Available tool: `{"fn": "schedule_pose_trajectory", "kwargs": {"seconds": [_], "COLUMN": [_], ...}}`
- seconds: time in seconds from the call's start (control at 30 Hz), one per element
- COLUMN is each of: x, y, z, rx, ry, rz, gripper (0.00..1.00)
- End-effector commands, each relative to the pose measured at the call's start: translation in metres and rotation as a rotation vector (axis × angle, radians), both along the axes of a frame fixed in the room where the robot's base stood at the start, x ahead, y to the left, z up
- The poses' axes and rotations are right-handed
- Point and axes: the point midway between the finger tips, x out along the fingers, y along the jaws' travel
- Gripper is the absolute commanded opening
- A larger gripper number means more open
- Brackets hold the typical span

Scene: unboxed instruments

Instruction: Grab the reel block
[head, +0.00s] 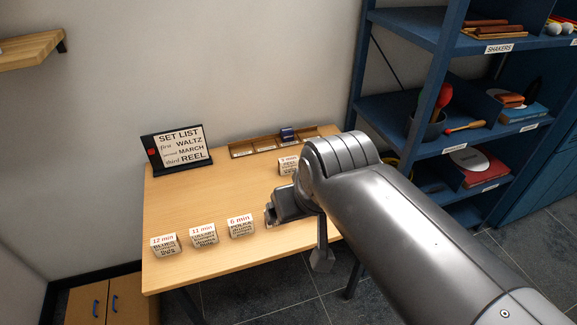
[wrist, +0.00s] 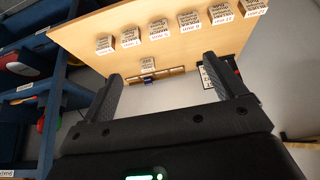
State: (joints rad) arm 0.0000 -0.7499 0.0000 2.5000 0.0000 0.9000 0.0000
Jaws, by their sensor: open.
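A white block (head: 288,166) with a printed label stands near the rack, partly hidden by my arm; its label seems to read REEL, in small print. What looks like the same block stands alone in the wrist view (wrist: 147,63), apart from the row of blocks. My gripper (head: 271,213) is over the table, right of the 6 min block (head: 240,226). In the wrist view my gripper (wrist: 163,67) is open with nothing between its fingers. The lone block shows beyond the fingers, apart from them.
A set list sign (head: 179,147) stands at the back left, with third REEL. A wooden rack (head: 240,151) at the back edge has a blue item (head: 287,134) in it. Blocks 12 min (head: 164,244) and 11 min (head: 203,235) stand along the front. Blue shelves (head: 405,103) rise at right.

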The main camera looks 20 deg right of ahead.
Motion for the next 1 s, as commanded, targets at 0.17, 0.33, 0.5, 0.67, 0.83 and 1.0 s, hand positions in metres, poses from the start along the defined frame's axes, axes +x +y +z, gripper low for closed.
{"fn": "schedule_pose_trajectory", "kwargs": {"seconds": [0.17, 0.33, 0.5, 0.67, 0.83, 1.0], "x": [0.000, 0.003, 0.031, 0.078, 0.133, 0.187], "y": [0.000, 0.000, -0.003, -0.010, -0.019, -0.031], "z": [0.000, 0.001, 0.006, 0.009, 0.005, -0.009], "rx": [0.000, -0.001, -0.009, -0.020, -0.028, -0.033], "ry": [0.000, 0.001, 0.011, 0.027, 0.039, 0.053], "rz": [0.000, 0.000, -0.004, -0.007, -0.008, -0.010], "gripper": [0.93, 0.93, 0.93, 0.93, 0.93, 0.93]}}
